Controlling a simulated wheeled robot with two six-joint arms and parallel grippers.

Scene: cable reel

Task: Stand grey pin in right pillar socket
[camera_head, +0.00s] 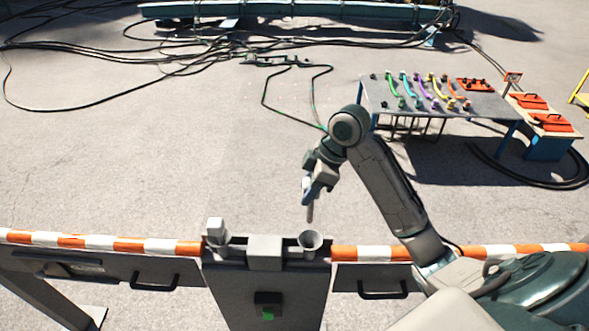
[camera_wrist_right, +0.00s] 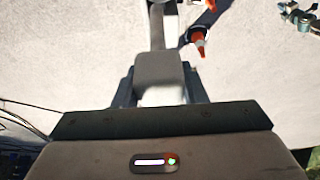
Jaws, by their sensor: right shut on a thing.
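My right gripper (camera_head: 309,198) is shut on the grey pin (camera_head: 310,213). The pin points down, and its lower end shows a little above and behind the right pillar socket (camera_head: 311,240) in the head view. I cannot tell the exact gap. That socket is a round grey cup at the right of the pillar top. In the right wrist view, the pin's blocky grey part (camera_wrist_right: 158,78) sits between the fingers of my right gripper (camera_wrist_right: 158,92), and a thinner rod runs away from it. My left gripper is not in view.
A similar cup (camera_head: 217,241) with a pale block in it stands left on the pillar. A raised grey box (camera_head: 265,250) lies between the cups. Striped barriers (camera_head: 130,244) flank the pillar. A table (camera_head: 440,104) with coloured cables stands behind right. Orange-tipped objects (camera_wrist_right: 198,45) show in the wrist view.

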